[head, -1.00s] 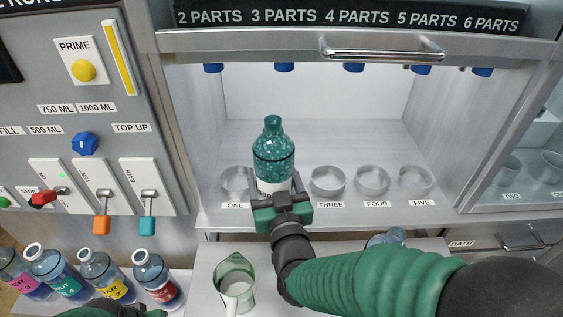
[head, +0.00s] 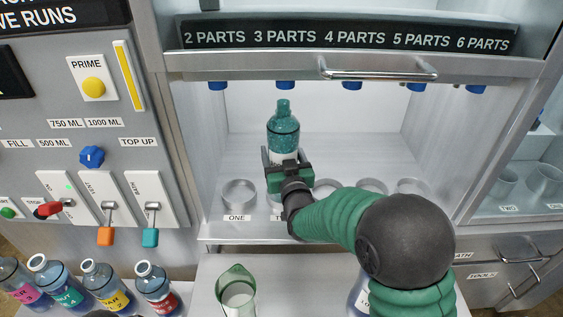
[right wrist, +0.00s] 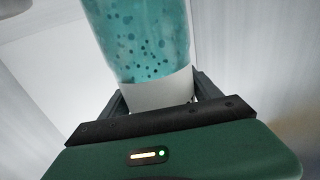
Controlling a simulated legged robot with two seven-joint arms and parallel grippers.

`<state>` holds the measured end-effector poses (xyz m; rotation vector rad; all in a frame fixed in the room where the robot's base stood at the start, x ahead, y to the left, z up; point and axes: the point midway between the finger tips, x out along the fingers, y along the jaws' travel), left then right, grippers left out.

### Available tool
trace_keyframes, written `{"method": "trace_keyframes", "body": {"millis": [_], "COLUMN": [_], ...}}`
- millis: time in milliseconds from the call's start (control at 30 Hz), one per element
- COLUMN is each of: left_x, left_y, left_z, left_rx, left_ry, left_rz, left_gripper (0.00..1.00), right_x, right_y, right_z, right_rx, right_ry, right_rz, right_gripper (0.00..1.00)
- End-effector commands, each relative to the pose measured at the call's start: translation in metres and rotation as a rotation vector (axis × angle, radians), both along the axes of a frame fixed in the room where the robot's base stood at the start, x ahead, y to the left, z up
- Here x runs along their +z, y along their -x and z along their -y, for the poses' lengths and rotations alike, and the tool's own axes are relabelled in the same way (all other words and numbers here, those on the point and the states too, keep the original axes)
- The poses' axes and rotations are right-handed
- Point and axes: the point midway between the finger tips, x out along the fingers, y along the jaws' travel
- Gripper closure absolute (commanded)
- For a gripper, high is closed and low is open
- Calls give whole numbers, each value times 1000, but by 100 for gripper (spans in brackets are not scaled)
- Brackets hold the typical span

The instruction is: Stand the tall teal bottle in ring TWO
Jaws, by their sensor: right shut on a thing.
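The tall teal bottle (head: 284,130) is upright inside the open bay, its white label partly covered by my fingers. My right gripper (head: 286,165) is shut on its lower part; in the right wrist view the teal bottle (right wrist: 143,40) rises between the fingers, looking slightly tilted there. Ring TWO (head: 272,201) is mostly hidden by my right gripper and wrist; only its left part and the start of its label show. The bottle appears above and behind ring TWO, but its base is hidden, so I cannot tell its height. My left gripper is not seen.
Ring ONE (head: 238,193) stands left of ring TWO; the other rings are right, partly behind my arm. Blue nozzles (head: 285,85) hang above. A green-tinted jug (head: 237,293) stands on the lower front ledge, with several labelled bottles (head: 99,284) at left.

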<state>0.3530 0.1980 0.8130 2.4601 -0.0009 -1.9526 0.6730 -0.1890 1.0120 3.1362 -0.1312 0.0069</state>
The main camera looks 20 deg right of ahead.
Motion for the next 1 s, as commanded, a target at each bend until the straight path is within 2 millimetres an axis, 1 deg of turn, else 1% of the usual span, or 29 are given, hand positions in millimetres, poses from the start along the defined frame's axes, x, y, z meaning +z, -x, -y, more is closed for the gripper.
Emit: {"method": "trace_keyframes", "body": {"millis": [33, 100, 167, 200, 467, 500, 633, 667, 967, 1000], "left_x": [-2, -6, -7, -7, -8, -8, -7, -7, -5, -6], "left_y": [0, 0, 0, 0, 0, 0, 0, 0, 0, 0], "left_z": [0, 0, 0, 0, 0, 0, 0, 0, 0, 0], "left_rx": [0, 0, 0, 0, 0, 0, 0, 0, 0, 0], "left_ry": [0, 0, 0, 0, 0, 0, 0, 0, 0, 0], "left_rz": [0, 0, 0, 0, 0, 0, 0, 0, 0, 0], "left_gripper": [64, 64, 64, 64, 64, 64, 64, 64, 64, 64], "right_x": [-8, -24, -34, -37, -38, -37, -37, -37, -34, -35], "right_y": [-3, -2, -2, -2, -1, -1, -1, -1, -1, 1], "right_z": [2, 1, 1, 1, 1, 1, 1, 1, 1, 0], "right_rx": [-1, 0, 0, 0, 0, 0, 0, 0, 0, 0], "right_ry": [1, 0, 0, 0, 0, 0, 0, 0, 0, 0], "right_rz": [-4, -6, -5, -3, -1, -1, -1, -1, -1, -1], "right_gripper": [87, 87, 87, 87, 87, 25, 8, 6, 6, 6]}}
